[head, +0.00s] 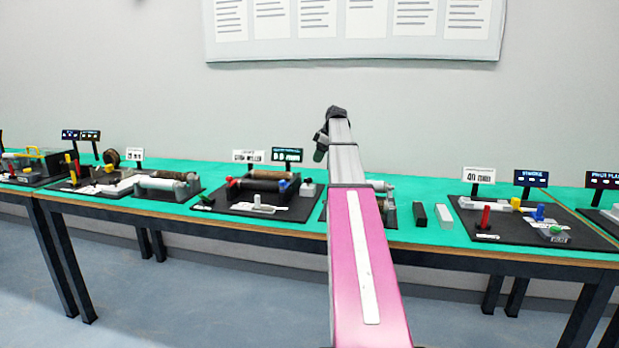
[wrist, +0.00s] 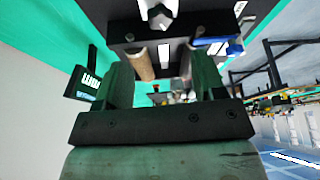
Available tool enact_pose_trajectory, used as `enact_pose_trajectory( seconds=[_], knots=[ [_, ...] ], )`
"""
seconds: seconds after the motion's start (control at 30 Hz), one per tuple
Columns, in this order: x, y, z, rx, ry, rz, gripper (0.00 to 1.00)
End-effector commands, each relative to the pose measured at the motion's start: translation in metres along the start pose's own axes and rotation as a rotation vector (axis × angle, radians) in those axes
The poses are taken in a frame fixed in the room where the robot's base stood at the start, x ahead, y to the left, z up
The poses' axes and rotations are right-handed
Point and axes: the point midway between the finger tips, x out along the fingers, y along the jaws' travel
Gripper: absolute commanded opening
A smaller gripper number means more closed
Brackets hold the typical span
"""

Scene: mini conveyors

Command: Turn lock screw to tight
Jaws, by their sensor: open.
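My gripper (head: 325,138) is raised over the back part of the bench in the head view, small and dark at the end of my arm. In the wrist view my gripper (wrist: 160,78) shows two dark fingers spread apart, with nothing held between them. Beyond the fingers is a dark station board with a beige roller (wrist: 141,66), a pale bolt-like part (wrist: 157,12) and a blue part (wrist: 206,42). I cannot tell which part is the lock screw; my arm hides much of the station behind it in the head view.
Several conveyor stations line the green bench (head: 420,190). A dark block (head: 420,213) and a light block (head: 444,216) stand right of my arm. A station with a red post (head: 486,217) is further right. Small upright signs (head: 288,156) stand at the back; one shows in the wrist view (wrist: 86,83).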

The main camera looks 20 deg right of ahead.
Motion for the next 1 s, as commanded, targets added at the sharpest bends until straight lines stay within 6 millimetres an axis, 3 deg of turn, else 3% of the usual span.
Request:
enact_pose_trajectory(
  seconds=[0.5, 0.7, 1.0],
  knots=[
    [0.083, 0.0, -0.001, 0.001, 0.0, 0.0, 0.64],
    [0.097, 0.0, -0.001, 0.0, 0.0, 0.001, 0.64],
    [0.099, 0.0, -0.001, 0.0, 0.0, 0.001, 0.64]
  ],
)
